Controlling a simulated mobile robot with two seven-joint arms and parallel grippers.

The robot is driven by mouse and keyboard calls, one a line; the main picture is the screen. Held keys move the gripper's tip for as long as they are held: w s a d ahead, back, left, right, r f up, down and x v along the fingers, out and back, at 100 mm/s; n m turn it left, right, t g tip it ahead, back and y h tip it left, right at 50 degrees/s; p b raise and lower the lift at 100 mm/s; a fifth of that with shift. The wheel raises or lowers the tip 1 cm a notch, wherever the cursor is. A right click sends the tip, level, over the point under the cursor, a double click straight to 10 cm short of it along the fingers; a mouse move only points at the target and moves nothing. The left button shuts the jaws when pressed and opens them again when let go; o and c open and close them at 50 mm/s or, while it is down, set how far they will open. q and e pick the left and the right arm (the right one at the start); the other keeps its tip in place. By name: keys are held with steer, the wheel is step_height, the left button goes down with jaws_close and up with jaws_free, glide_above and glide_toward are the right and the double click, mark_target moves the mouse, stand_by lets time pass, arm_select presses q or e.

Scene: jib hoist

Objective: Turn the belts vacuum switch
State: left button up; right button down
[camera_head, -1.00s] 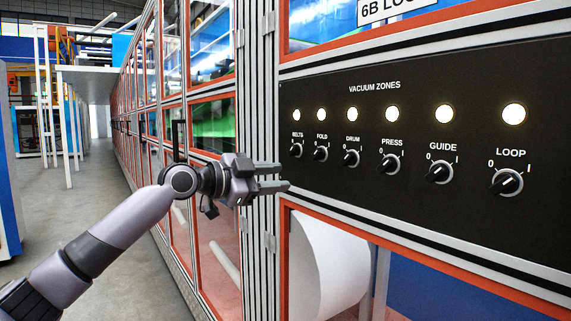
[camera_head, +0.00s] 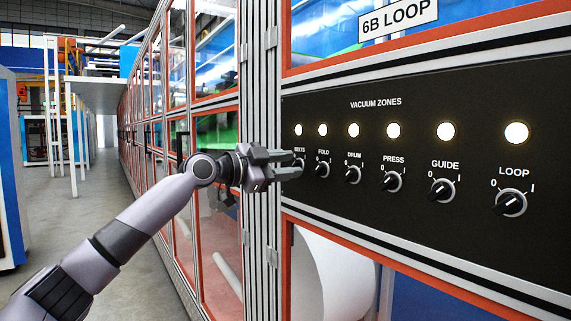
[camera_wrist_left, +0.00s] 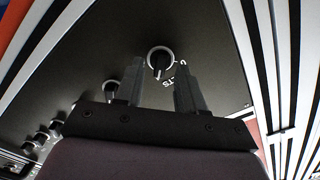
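The belts vacuum switch is the leftmost black rotary knob on the black panel (camera_head: 430,235). In the head view my left gripper largely covers it, just below the BELTS label. In the left wrist view the belts knob (camera_wrist_left: 159,61) shows as a dark round knob with a light ring, between and just ahead of the fingertips. My left gripper (camera_head: 294,164) is open, with its two fingers (camera_wrist_left: 158,68) apart on either side of the knob. I cannot tell whether they touch it or which way it points. My right gripper is out of view.
The fold switch (camera_head: 322,169) sits close to the right of the fingers, with the drum switch (camera_head: 353,174) and more knobs beyond. Lit lamps sit above the knobs, including the belts lamp (camera_head: 298,130). An aluminium frame post (camera_head: 262,220) stands beside my gripper.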

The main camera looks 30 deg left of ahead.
arm_select(q)
jaws_close()
